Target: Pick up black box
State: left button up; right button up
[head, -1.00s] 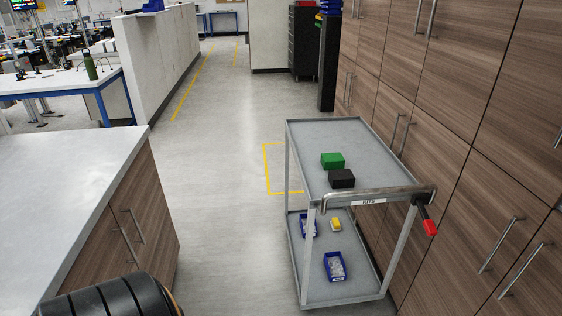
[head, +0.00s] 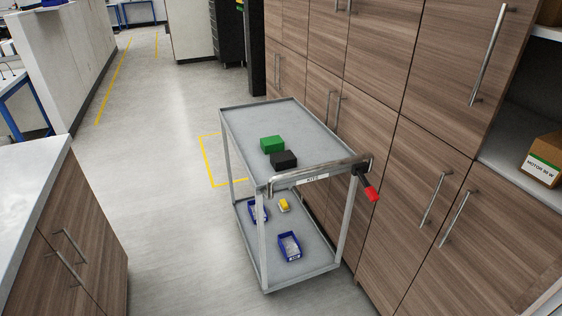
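The black box (head: 284,159) lies on the top shelf of a grey metal cart (head: 316,124), near the cart's handle end. A green box (head: 272,144) sits right behind it on the same shelf. Neither of my grippers shows in the head view.
The cart's lower shelf (head: 294,265) holds blue bins (head: 289,246) and a small yellow item (head: 284,205). Wooden cabinets (head: 420,160) stand close on the cart's right. A counter (head: 55,230) is at the left. Open floor (head: 165,210) lies between counter and cart.

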aim_at(286, 160)
jog(key=i+j+z, duration=0.1)
jog(key=z, duration=0.35)
jog(key=i+j+z, duration=0.1)
jog(key=z, duration=0.35)
jog(key=i+j+z, duration=0.2)
jog(key=j, duration=0.35)
jog(key=i+j+z, duration=0.2)
jog(key=j, duration=0.4)
jog(key=j+z, duration=0.2)
jog(key=j, duration=0.4)
jog(key=i+j+z, duration=0.2)
jog(key=j, duration=0.45)
jog(key=k, duration=0.1)
